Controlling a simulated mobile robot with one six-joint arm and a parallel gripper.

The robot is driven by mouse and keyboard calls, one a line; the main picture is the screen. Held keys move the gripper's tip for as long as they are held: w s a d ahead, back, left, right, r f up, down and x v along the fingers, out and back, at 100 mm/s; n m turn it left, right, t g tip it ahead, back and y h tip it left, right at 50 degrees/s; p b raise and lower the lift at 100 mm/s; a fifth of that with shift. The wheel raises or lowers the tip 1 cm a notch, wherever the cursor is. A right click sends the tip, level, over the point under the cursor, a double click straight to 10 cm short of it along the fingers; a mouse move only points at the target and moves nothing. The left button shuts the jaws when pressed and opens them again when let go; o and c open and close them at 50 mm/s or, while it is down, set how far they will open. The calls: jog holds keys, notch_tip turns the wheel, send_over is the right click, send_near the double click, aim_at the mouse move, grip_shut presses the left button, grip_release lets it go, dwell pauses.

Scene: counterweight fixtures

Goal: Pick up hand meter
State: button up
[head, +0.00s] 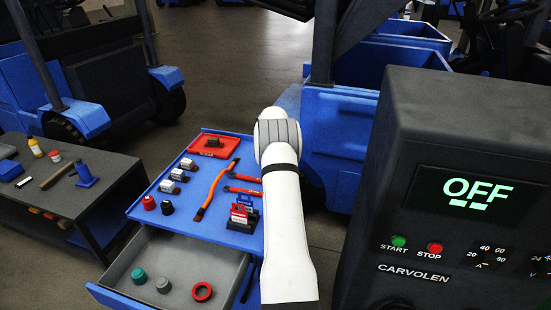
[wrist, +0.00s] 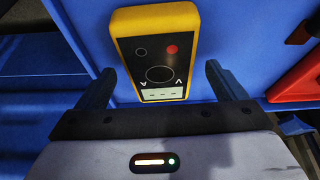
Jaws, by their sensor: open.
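The hand meter (wrist: 158,45) is a yellow-edged block with a black face, a red button and a dial, seen in the wrist view. It is against a blue surface (wrist: 230,30). My gripper (wrist: 160,70) is open, with one dark finger to each side of the meter's lower part. Whether the fingers touch it I cannot tell. In the head view my white arm reaches away from me, and I cannot make out the meter or the gripper's fingers there.
A blue tool cart (head: 222,228) left of my arm carries a red tray (head: 228,148), orange-handled tools and small parts. Its grey drawer (head: 150,250) is open. The dark CARVOLEN machine (head: 440,120) reading OFF stands close on the right. A low dark table (head: 110,175) is at left.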

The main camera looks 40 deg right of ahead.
jog(key=shift+w+d+f, duration=0.1)
jog(key=shift+d+f, duration=0.05)
jog(key=shift+f, duration=0.3)
jog(key=c, duration=1.2)
jog(key=shift+c, duration=0.3)
jog(key=shift+r, duration=0.15)
